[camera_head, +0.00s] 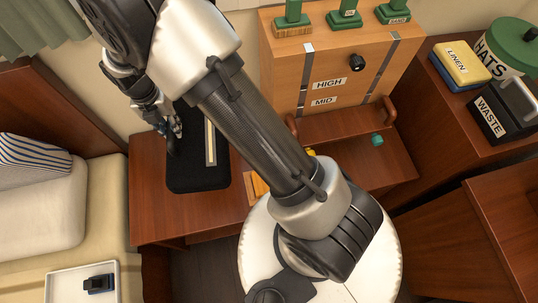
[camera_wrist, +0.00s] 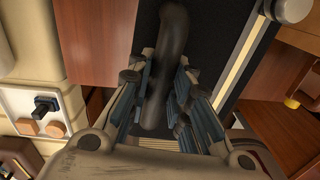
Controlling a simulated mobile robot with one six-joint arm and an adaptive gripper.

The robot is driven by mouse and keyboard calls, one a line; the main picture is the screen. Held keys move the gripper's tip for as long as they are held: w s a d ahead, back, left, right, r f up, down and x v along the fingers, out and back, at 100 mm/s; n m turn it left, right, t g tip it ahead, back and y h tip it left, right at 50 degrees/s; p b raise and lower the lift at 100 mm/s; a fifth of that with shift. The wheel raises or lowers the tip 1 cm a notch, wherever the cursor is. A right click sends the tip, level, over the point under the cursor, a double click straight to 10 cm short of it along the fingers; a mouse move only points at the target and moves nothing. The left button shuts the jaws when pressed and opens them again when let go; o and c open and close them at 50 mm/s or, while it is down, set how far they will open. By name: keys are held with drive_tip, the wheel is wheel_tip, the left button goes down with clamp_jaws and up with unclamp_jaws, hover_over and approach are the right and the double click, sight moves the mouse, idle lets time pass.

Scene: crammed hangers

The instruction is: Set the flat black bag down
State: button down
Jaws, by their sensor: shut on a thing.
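The flat black bag (camera_head: 190,176) shows in the head view over the brown desk (camera_head: 222,217), with a pale strip (camera_head: 210,143) along its right side. I cannot tell whether it touches the desk top. My gripper (camera_head: 172,135) is at the bag's upper left side. In the wrist view my gripper (camera_wrist: 157,78) is shut on the bag's thick dark handle (camera_wrist: 173,40), which runs between the fingers. The bag's dark face (camera_wrist: 212,45) lies behind the fingers there. My arm hides part of the bag's top in the head view.
A wooden cabinet (camera_head: 335,60) marked HIGH and MID stands at the back, with green-handled stamps on top. A white tray (camera_head: 70,285) lies on the bed at lower left. A WASTE box (camera_head: 505,110) stands at right. The desk's front left is clear.

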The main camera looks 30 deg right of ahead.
drive_tip(key=shift+a+f+n, duration=0.1)
drive_tip(key=shift+a+n, duration=0.15)
drive_tip(key=shift+n, duration=0.35)
wheel_tip(320, 180, down, 20)
drive_tip(key=b, duration=0.5)
drive_tip(key=shift+b, duration=0.3)
drive_tip(key=c, duration=1.5)
unclamp_jaws()
drive_tip(key=shift+o, duration=0.2)
